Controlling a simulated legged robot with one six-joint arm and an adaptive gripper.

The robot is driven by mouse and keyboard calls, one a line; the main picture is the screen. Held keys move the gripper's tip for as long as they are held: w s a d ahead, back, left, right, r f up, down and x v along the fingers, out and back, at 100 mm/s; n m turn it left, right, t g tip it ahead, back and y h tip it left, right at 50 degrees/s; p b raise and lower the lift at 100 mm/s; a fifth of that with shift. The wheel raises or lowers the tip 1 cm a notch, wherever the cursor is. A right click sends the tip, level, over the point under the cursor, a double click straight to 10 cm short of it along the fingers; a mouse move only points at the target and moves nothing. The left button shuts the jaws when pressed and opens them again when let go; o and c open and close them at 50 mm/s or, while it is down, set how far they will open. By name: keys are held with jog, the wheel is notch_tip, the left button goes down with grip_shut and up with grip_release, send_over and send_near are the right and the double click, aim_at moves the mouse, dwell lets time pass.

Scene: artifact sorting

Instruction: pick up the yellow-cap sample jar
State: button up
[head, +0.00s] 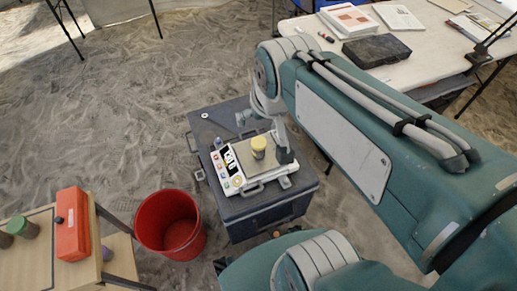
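The yellow-cap sample jar (259,147) stands upright on the metal plate of a white scale (234,174). The scale rests on top of a dark grey case (262,207). My gripper (262,128) is at the end of my green arm, close above and behind the jar in the head view. Its fingers are small and partly hidden by the arm, so I cannot tell whether they are open or touching the jar.
A red bucket (171,226) stands on the sandy floor left of the case. A wooden table (30,255) at the lower left holds a red box (72,224) and dark jars. A white table (430,60) at the upper right holds books and a black case (376,50).

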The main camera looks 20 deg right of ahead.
jog(key=w+d+f+m+g, duration=0.1)
jog(key=w+d+f+m, duration=0.2)
jog(key=w, duration=0.8)
jog(key=m+g, duration=0.4)
jog(key=m, duration=0.1)
send_over(260, 141)
notch_tip(260, 141, down, 38)
jog(key=shift+r, duration=0.2)
notch_tip(260, 141, down, 6)
jog(key=shift+r, duration=0.25)
jog(key=f, duration=0.5)
jog(key=shift+s+a+f, duration=0.1)
jog(key=shift+a+f, duration=0.2)
jog(key=shift+a, duration=0.05)
jog(key=c, duration=1)
jog(key=shift+c, duration=0.2)
